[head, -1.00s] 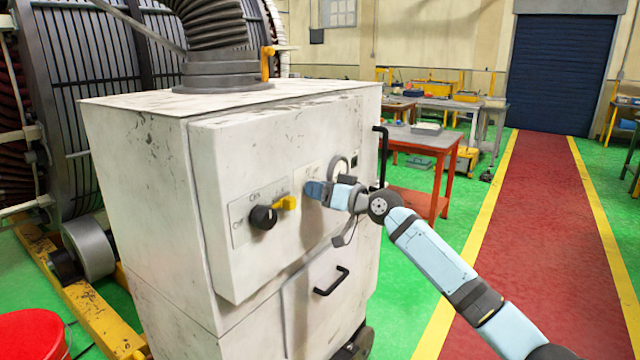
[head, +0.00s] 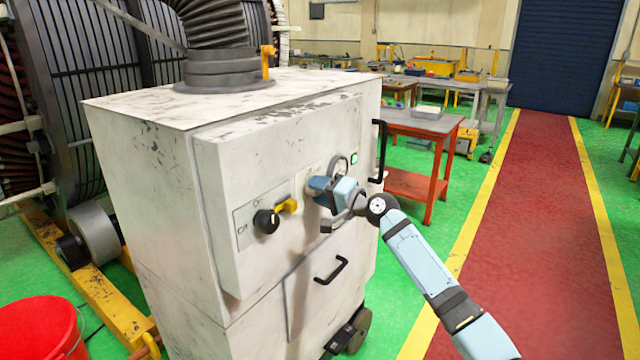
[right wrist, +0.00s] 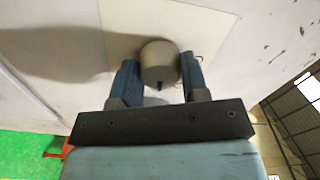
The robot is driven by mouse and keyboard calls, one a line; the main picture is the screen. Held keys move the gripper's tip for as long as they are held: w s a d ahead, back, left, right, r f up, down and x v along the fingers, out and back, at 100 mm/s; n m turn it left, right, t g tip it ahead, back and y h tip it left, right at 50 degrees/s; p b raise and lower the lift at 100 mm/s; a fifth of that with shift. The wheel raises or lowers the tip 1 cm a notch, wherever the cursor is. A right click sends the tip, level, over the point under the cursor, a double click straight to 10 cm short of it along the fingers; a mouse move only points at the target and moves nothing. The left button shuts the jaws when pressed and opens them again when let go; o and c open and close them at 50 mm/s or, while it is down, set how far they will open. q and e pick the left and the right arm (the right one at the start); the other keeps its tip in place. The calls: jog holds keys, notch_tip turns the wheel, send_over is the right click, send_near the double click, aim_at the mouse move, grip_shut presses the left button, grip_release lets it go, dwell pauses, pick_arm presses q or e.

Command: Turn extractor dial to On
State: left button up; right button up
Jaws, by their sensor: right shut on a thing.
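The white extractor cabinet (head: 215,170) stands in the middle of the head view. Its front panel carries a black dial (head: 266,221) with a yellow lever (head: 287,205) beside it. My right gripper (head: 318,188) is at the panel to the right of these. In the right wrist view a round grey-beige knob (right wrist: 158,65) sits between the two blue fingers of that gripper (right wrist: 160,80), which is shut on it. In the head view my gripper hides this knob and its markings. My left gripper is not in view.
A black handle (head: 381,150) stands out at the cabinet's right edge, and another handle (head: 331,270) is lower down. A red bucket (head: 40,325) is at lower left.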

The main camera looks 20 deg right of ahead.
jog(key=shift+m+p, duration=0.5)
jog(key=shift+m, duration=0.3)
jog(key=shift+f, duration=0.1)
jog(key=o, duration=0.9)
jog(key=b+v, duration=0.2)
jog(key=v, duration=1.2)
